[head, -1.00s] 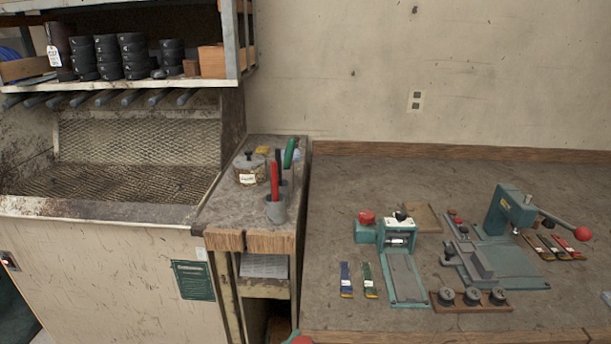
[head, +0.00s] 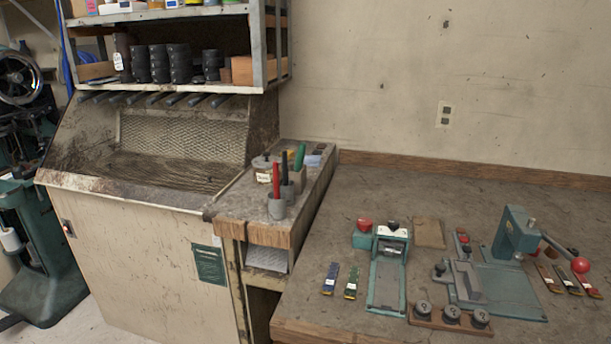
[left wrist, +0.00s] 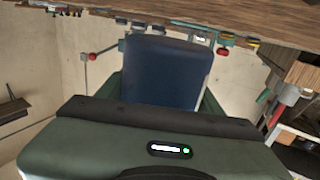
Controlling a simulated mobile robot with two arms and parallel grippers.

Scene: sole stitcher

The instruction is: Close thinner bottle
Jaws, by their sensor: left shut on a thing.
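A small labelled jar (head: 263,173), perhaps the thinner bottle, stands upright on the narrow side cabinet in the head view. Its top is too small to tell whether it is closed. Grey cups (head: 278,207) with a red and a green-handled tool stand next to it. Neither gripper shows in the head view. In the left wrist view my left gripper (left wrist: 163,95) is seen close up, its dark green body filling the lower part. A dark blue piece shows between green parts; I cannot tell whether it is the held thing. The gripper is away from the jar.
A shelf (head: 190,92) with black rolls hangs over the mesh-backed booth (head: 180,140). A green machine (head: 35,240) stands at far left. Floor shows at lower left.

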